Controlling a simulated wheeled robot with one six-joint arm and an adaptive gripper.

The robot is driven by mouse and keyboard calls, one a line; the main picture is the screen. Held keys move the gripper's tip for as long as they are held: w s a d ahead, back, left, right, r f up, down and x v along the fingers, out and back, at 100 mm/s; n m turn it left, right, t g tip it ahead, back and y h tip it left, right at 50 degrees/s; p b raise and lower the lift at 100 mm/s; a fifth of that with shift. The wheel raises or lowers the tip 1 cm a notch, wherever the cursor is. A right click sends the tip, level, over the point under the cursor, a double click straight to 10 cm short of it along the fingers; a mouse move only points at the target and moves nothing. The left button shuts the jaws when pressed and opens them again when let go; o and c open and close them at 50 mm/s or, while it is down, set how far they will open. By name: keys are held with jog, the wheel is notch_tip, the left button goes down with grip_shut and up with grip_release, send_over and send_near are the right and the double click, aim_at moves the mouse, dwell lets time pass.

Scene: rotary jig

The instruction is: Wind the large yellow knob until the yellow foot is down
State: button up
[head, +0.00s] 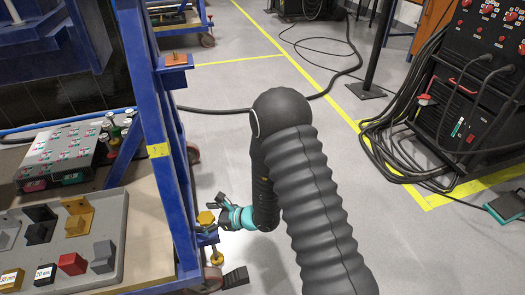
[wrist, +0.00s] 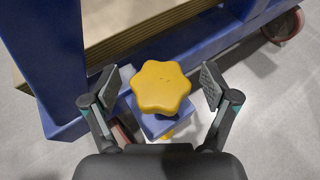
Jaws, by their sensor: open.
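The large yellow knob (wrist: 161,87) is a lobed star shape on a blue bracket (wrist: 158,121) in the wrist view. It also shows in the head view (head: 206,218) at the side of the blue frame. My gripper (wrist: 158,86) is open, with one finger on each side of the knob and a gap between each pad and the knob. In the head view my gripper (head: 224,210) is just right of the knob. The yellow foot (head: 216,257) is below the bracket, partly seen; I cannot tell whether it touches the floor. A bit of yellow shows under the bracket in the wrist view.
The blue frame (head: 150,120) stands upright on wheels, close to my arm. A grey tray (head: 118,225) with several blocks lies on its wooden shelf. A dark wedge-like piece (head: 236,278) is on the floor near the foot. Cables run across the floor at the right.

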jog(key=n+g+p, duration=0.4)
jog(key=g, duration=0.1)
jog(key=shift+r+y, duration=0.15)
jog(key=shift+y, duration=0.15)
jog(key=n+g+p, duration=0.1)
jog(key=n+g, duration=0.1)
jog(key=n+g+h+p, duration=0.1)
jog(key=n+g+p, duration=0.1)
jog(key=n+g, duration=0.1)
jog(key=shift+n+g+h, duration=0.3)
jog(key=b+v, duration=0.1)
jog(key=v, duration=1.3)
jog(key=s+d+r+n+t+h, duration=0.1)
jog(key=s+d+r+n+h, duration=0.1)
jog(key=r, duration=0.8)
jog(key=s+d+r+n+t+h, duration=0.1)
jog(key=s+d+r+n+h, duration=0.2)
jog(key=r, duration=0.8)
jog(key=shift+s+d+n+t, duration=0.3)
jog(key=shift+s+d+t, duration=0.1)
jog(key=shift+s+d, duration=0.6)
jog(key=shift+w, duration=0.1)
